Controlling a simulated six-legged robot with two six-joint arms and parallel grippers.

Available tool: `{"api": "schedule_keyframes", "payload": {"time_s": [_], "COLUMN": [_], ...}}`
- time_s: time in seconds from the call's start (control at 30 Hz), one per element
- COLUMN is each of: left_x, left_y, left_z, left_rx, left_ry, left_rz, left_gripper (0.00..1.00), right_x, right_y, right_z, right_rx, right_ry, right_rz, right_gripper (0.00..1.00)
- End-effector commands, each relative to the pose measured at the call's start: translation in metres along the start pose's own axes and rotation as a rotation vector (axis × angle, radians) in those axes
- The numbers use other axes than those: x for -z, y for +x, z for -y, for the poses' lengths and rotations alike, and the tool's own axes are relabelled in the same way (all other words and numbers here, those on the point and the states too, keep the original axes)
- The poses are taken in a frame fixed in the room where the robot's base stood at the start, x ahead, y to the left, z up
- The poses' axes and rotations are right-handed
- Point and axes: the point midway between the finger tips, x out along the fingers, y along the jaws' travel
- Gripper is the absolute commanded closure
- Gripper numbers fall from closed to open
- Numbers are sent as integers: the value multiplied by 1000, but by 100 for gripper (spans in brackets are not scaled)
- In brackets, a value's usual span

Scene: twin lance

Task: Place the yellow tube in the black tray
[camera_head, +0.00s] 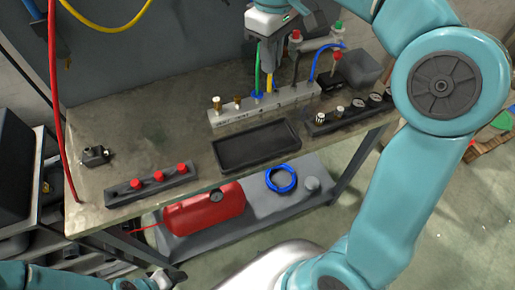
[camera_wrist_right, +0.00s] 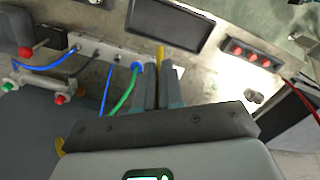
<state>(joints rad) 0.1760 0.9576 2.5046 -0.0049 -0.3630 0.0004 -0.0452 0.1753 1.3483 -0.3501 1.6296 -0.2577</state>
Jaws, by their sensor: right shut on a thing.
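The yellow tube (camera_head: 270,82) stands up at the grey manifold block, beside the green tube (camera_head: 258,78). My right gripper (camera_head: 269,62) is above the block and shut on the yellow tube. In the right wrist view, the tube (camera_wrist_right: 160,55) shows at the tips of the two close fingers (camera_wrist_right: 161,75); the rest of it is hidden between them. The black tray (camera_head: 255,147) lies empty on the bench in front of the block; it also shows in the right wrist view (camera_wrist_right: 168,22). My left gripper (camera_head: 163,279) is low at the bottom left, away from the bench top, and its jaws are unclear.
The manifold block (camera_head: 225,118) has brass fittings. A strip with red knobs (camera_head: 155,180) lies left of the tray, and a gauge strip (camera_head: 345,115) lies right. A red tank (camera_head: 205,210) and blue hose ring (camera_head: 282,179) are below.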

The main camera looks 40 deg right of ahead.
Motion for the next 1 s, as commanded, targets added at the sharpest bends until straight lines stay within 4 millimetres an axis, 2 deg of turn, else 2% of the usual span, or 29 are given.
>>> {"api": "schedule_keyframes", "payload": {"time_s": [0.17,0.4,0.5,0.6,0.77,1.0], "left_x": [0,0,0,0,0,0], "left_y": [10,17,18,18,19,20], "left_z": [4,6,6,7,7,7], "left_rx": [0,0,0,0,0,0], "left_ry": [0,0,0,0,0,0], "left_rz": [0,0,0,0,0,0], "left_gripper": [45,45,45,45,45,45], "right_x": [3,3,2,2,2,0], "right_y": [37,108,132,148,162,197], "right_z": [0,0,1,1,2,4], "right_rx": [2,3,2,1,1,1], "right_ry": [-11,-8,-9,-7,-6,-7], "right_rz": [7,8,7,4,3,4], "right_gripper": [100,100,100,100,100,100]}}
